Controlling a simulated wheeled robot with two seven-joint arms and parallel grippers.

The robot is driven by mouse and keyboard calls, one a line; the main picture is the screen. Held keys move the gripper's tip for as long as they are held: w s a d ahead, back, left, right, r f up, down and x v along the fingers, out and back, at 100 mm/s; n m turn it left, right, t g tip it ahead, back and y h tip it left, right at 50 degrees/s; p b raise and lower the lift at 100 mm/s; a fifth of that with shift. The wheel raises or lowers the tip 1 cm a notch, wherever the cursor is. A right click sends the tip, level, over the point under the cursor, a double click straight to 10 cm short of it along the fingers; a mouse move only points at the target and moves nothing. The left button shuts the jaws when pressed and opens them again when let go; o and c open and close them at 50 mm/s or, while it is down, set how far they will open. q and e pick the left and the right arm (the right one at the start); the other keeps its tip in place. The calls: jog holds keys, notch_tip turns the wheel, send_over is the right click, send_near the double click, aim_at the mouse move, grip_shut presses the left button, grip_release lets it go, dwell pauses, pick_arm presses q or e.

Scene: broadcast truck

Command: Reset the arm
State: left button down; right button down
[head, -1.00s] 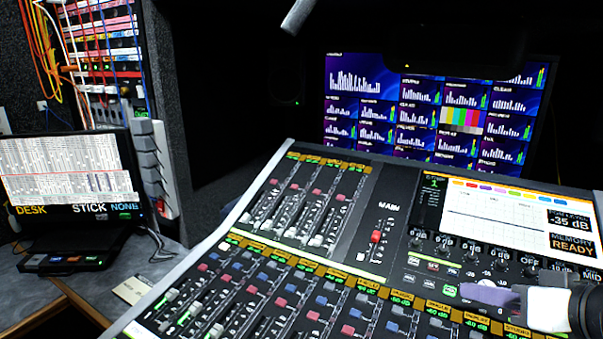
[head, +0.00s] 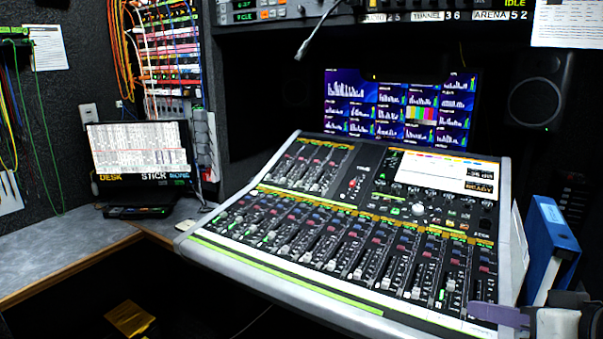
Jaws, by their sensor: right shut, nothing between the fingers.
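My right gripper (head: 484,311) is at the lower right, with purple fingers and a white body. Its fingers are shut with nothing between them. They overlap the front right corner of the mixing console (head: 330,295) in the picture; I cannot tell the gap between them. My left gripper is not in view.
A blue binder (head: 545,240) stands right of the console, near my right arm. A laptop-like screen (head: 140,150) sits on the grey side counter (head: 60,245), whose left part is clear. Monitors (head: 395,105), a speaker (head: 535,100) and a patch rack with cables (head: 165,60) stand behind.

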jog(key=s+a+f+n+y, duration=0.1)
jog(key=a+f+n, duration=0.1)
jog(key=a+f, duration=0.6)
jog(key=a+f+n+y, duration=0.15)
jog(key=a+f, duration=0.35)
jog(key=f, duration=0.5)
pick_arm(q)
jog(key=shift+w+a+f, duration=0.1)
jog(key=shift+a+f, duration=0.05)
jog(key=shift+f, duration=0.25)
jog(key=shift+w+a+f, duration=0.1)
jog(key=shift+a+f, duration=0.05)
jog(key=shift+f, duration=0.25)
pick_arm(e)
jog(key=s+a+f+m+g+h, duration=0.1)
jog(key=s+f+h, duration=0.3)
jog(key=s+f, duration=1.1)
notch_tip(320, 180, down, 3)
jog(key=shift+s+a+r+g, duration=0.1)
jog(key=shift+s+a+g, duration=0.15)
jog(key=shift+g, duration=0.45)
